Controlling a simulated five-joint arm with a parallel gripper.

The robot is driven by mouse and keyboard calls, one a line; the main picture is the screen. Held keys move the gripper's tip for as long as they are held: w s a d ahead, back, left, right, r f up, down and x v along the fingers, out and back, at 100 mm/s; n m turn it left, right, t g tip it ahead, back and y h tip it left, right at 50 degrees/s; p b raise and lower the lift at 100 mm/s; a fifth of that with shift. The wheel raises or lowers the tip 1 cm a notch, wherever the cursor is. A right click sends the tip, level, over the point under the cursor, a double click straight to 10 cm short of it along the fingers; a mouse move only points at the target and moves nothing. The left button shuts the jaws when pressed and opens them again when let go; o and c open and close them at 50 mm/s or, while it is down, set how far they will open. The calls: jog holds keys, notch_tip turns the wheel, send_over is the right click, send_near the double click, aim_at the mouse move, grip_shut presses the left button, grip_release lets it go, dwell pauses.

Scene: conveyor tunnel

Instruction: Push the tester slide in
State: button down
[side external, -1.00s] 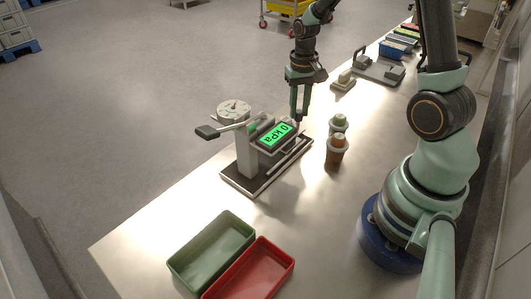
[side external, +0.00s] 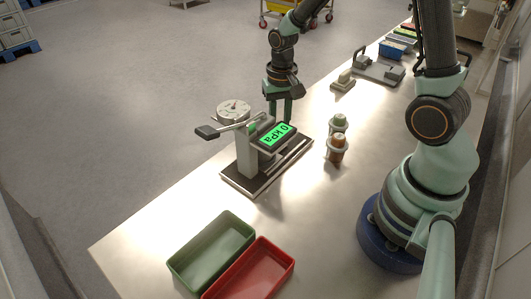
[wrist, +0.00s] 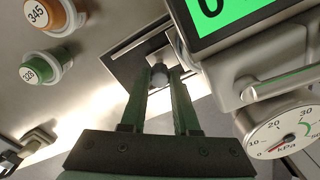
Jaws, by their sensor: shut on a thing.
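In the wrist view the display (wrist: 222,12) is at the upper right. The slide's knob (wrist: 160,73) sits over the slotted base plate, between the fingertips of my gripper (wrist: 161,82). In the side view my gripper (side external: 281,112) points down just behind the display, its tips partly hidden by the tester. It is shut on the knob.
Two capped containers, an orange one (side external: 336,150) and a green one (side external: 338,124), stand right of the tester. A round gauge (side external: 233,111) is behind it. A green tray (side external: 212,252) and a red tray (side external: 252,272) lie in front. The table between is clear.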

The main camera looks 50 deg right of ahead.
jog(key=shift+a, duration=0.25)
jog(key=c, duration=0.7)
grip_release()
jog(key=shift+o, duration=0.2)
notch_tip(320, 180, up, 12)
